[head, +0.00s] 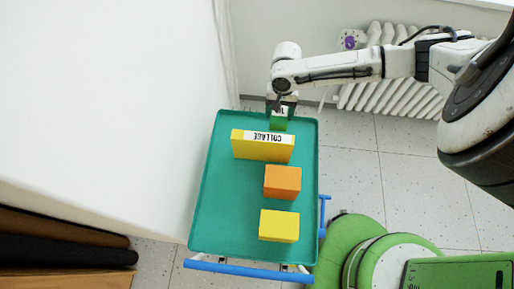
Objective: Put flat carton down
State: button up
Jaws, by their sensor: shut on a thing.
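My gripper (281,104) is at the far end of the teal trolley tray (225,205).
An orange box (282,182) and a yellow box (279,226) stand on the tray's right half. The tray's left side is bare. A white wall (110,100) runs along the left. A radiator (385,85) is behind, and the trolley's blue handle (245,271) is at the near end.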

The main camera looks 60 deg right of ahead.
jog(key=shift+w+f, duration=0.15)
jog(key=shift+f, duration=0.75)
notch_tip(320, 180, down, 9)
jog(key=shift+f+b, duration=0.1)
jog(key=shift+b, duration=0.6)
jog(key=shift+f, duration=0.1)
jog(key=o, duration=1.1)
jog(key=shift+o, duration=0.2)
jog(key=r, duration=0.4)
jog(key=d+r+p, duration=0.1)
jog(key=r, duration=0.7)
jog(key=shift+w+d+r, duration=0.15)
jog(key=shift+w+d, duration=0.05)
